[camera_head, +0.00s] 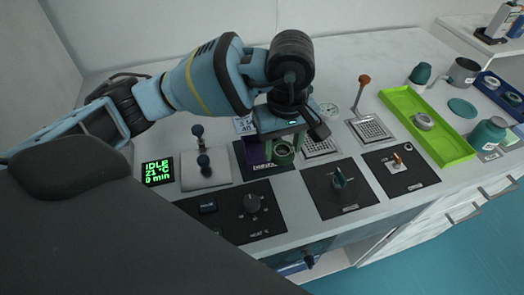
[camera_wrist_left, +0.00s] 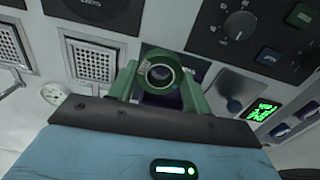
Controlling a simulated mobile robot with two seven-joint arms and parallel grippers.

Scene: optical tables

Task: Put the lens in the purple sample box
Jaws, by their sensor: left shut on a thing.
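The lens is partly hidden by the fingers in the head view. The purple sample box (camera_head: 254,152) stands on a dark labelled plate, just left of the fingers in the head view and partly covered by the gripper. In the left wrist view, dark purple shows behind the lens; I cannot tell the gap between them. My right gripper is not in view.
A black joystick (camera_head: 203,160) and a green display (camera_head: 158,171) are on the left. A lime tray (camera_head: 448,147) holding a grey round piece lies right.

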